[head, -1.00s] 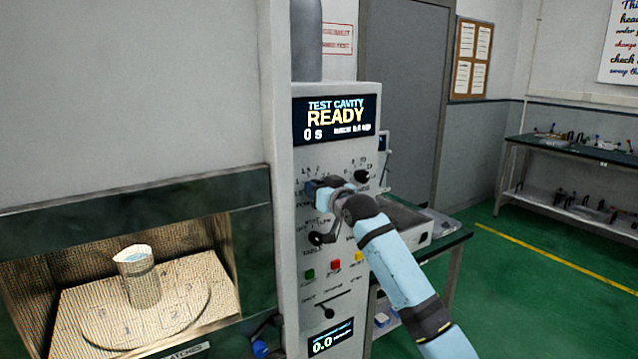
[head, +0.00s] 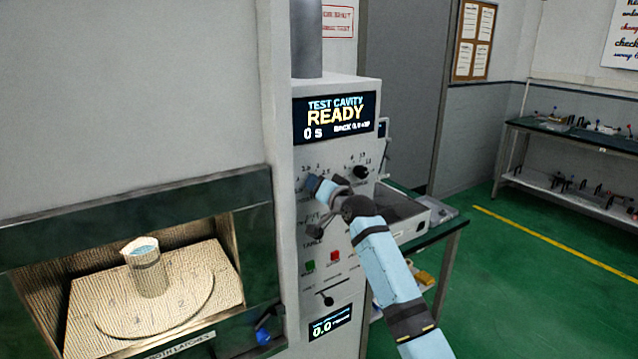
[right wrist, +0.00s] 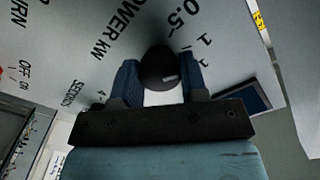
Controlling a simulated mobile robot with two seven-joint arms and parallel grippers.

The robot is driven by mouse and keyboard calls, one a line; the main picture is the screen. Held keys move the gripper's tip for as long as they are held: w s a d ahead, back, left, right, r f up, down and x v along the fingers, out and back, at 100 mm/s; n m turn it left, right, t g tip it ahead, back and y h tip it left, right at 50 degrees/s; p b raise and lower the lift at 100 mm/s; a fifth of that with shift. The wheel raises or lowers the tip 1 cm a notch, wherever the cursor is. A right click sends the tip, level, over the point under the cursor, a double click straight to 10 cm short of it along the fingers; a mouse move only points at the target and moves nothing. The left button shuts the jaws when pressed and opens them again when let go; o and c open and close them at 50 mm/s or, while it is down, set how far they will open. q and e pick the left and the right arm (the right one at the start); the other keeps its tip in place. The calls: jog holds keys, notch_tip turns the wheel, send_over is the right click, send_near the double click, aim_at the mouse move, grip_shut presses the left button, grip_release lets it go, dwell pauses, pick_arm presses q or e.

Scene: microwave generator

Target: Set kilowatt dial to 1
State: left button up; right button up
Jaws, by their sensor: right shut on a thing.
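The kilowatt dial (right wrist: 160,68) is a round black knob with a short pale mark on the right part of its face. It sits on the grey panel beside the printed words POWER kW (right wrist: 113,38), with 0.5 and 1 printed nearby. My right gripper (right wrist: 162,80) has a blue finger on each side of the knob and is shut on it. In the head view my right gripper (head: 313,185) is at the upper left of the control panel (head: 345,225) and hides most of the dial. My left gripper is not in view.
The display (head: 334,117) above reads READY and 0 S. Another black knob (head: 361,172) is close on the right, and one (head: 314,231) is below the gripper. Green (head: 310,267) and red (head: 334,257) buttons sit lower. The open cavity at left holds a beaker (head: 148,272).

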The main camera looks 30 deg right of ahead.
dwell(0.3)
jog(key=o, duration=0.9)
jog(key=shift+o, duration=0.2)
jog(key=shift+s, duration=0.1)
jog(key=s+b, duration=0.2)
jog(key=s, duration=1.1)
jog(key=shift+s, duration=0.35)
